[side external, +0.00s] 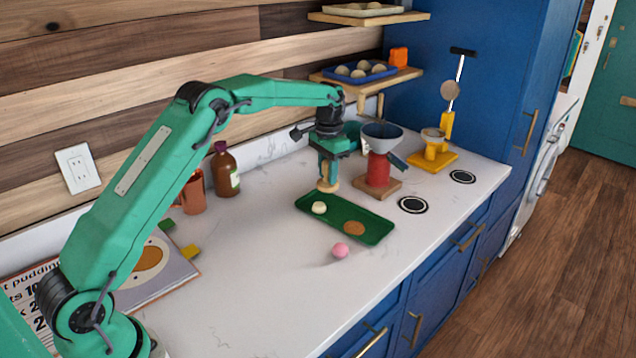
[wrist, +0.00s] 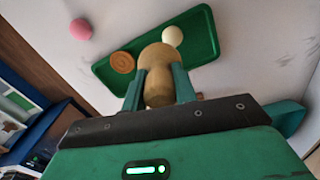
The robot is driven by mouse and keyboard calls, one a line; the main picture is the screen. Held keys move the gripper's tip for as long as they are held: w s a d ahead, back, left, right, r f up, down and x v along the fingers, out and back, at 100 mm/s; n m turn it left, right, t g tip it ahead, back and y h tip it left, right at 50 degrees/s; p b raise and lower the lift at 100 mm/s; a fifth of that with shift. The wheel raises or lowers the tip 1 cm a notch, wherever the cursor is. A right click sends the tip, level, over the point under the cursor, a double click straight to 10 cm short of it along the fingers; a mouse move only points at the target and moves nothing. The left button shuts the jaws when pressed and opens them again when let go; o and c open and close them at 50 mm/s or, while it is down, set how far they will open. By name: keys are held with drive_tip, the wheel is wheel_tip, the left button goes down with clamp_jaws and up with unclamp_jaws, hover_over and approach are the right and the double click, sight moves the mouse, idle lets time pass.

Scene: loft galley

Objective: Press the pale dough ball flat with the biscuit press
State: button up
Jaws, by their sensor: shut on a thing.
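My gripper (side external: 328,165) is shut on the biscuit press, a wooden tool (side external: 330,184), and holds it upright over the back edge of the green tray (side external: 374,235). In the wrist view the press (wrist: 157,62) sits between the two green fingers (wrist: 159,88). The pale dough ball (side external: 319,208) is on the tray, just in front of the press and still round. It also shows in the wrist view (wrist: 173,36), beside the press's end. I cannot tell the exact gap between them.
A flat brown disc (side external: 354,228) lies on the tray. A pink ball (side external: 340,250) sits on the counter in front of it. A red grinder with a grey funnel (side external: 382,137) and a yellow stand (side external: 440,150) are right of the gripper. A brown bottle (side external: 225,170) stands left.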

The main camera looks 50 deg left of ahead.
sight(319, 185)
drive_tip(key=shift+s+a+r, duration=0.15)
drive_tip(key=shift+a, duration=0.55)
drive_tip(key=shift+s+a+r, duration=0.1)
drive_tip(key=shift+a, duration=0.6)
drive_tip(key=shift+f, duration=0.2)
drive_tip(key=shift+f, duration=2.8)
drive_tip(key=shift+f, duration=0.9)
idle(2.7)
